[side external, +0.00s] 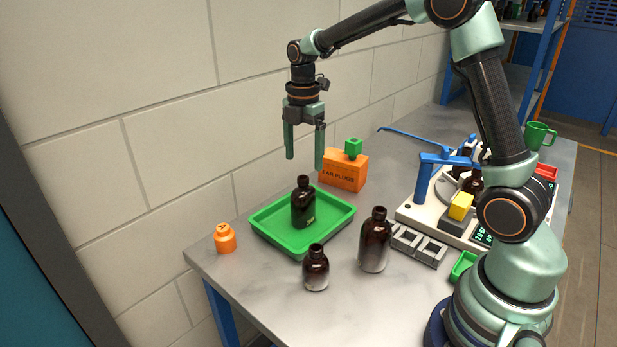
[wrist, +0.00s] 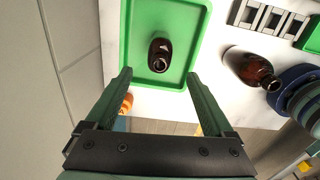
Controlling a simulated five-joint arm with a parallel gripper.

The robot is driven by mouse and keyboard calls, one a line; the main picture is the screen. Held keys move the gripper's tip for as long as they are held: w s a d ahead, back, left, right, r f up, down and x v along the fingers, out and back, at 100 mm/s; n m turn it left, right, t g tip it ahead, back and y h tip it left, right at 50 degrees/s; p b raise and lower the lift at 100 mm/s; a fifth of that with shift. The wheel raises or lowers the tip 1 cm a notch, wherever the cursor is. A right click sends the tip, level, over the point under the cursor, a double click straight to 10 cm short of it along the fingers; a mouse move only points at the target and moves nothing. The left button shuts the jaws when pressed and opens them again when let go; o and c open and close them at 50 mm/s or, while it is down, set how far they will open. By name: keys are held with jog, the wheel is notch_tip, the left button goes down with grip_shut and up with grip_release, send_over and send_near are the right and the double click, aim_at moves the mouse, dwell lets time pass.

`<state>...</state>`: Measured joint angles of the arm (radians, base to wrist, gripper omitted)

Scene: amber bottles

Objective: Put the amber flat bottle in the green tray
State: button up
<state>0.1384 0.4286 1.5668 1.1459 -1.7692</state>
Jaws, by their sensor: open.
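The amber flat bottle (side external: 303,205) stands upright inside the green tray (side external: 262,226), near its middle. In the wrist view the bottle (wrist: 159,56) is seen from above on the floor of the tray (wrist: 185,14). My gripper (side external: 304,163) is open and empty, above the bottle and apart from it. In the wrist view my gripper (wrist: 157,80) has its two fingers spread wide, with nothing between them but the view of the tray below.
A tall amber bottle (side external: 375,240) and a small round amber bottle (side external: 315,268) stand in front of the tray. An orange ear plugs box (side external: 343,172) with a green cube on top stands behind it. An orange container (side external: 225,238) stands at left, near the wall.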

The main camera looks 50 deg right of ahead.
jog(key=s+a+r+m+t, duration=0.2)
jog(key=s+a+r+m, duration=0.1)
jog(key=s+m, duration=0.5)
jog(key=s+a+r+m+t, duration=0.3)
jog(key=s+r+m, duration=0.1)
jog(key=s+m, duration=0.4)
jog(key=m, duration=0.2)
jog(key=shift+s+a+r+m+t, duration=0.15)
jog(key=shift+s+r+m+t, duration=0.1)
jog(key=shift+r+m+t, duration=0.1)
